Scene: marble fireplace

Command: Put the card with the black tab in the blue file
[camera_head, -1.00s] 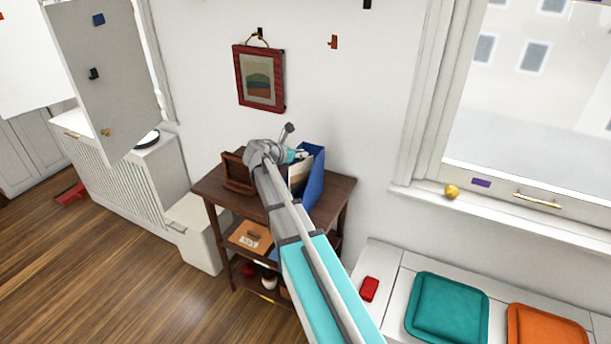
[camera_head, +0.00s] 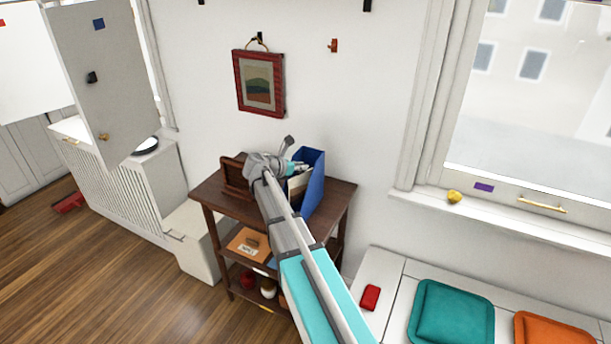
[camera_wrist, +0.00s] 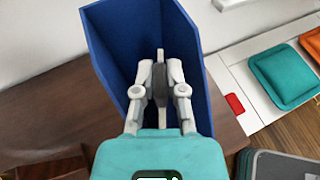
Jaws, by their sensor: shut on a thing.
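The blue file (camera_head: 316,182) stands upright on the dark wooden shelf unit, its open top facing up. In the wrist view the blue file (camera_wrist: 110,50) surrounds my fingers on the far side and both flanks. My gripper (camera_head: 301,168) is over the file's opening, fingers pointing down into it. In the wrist view my gripper (camera_wrist: 160,68) is shut on the black tab (camera_wrist: 160,86) of the card. A cream part of the card (camera_head: 299,184) shows below my gripper in the head view, beside the blue wall. The card's lower part is hidden.
A brown wooden holder (camera_head: 234,178) stands left of my gripper on the shelf unit's top (camera_head: 335,196). A framed picture (camera_head: 259,83) hangs on the wall behind. A red block (camera_head: 370,297) and a teal cushion (camera_head: 452,317) lie on the white bench at right.

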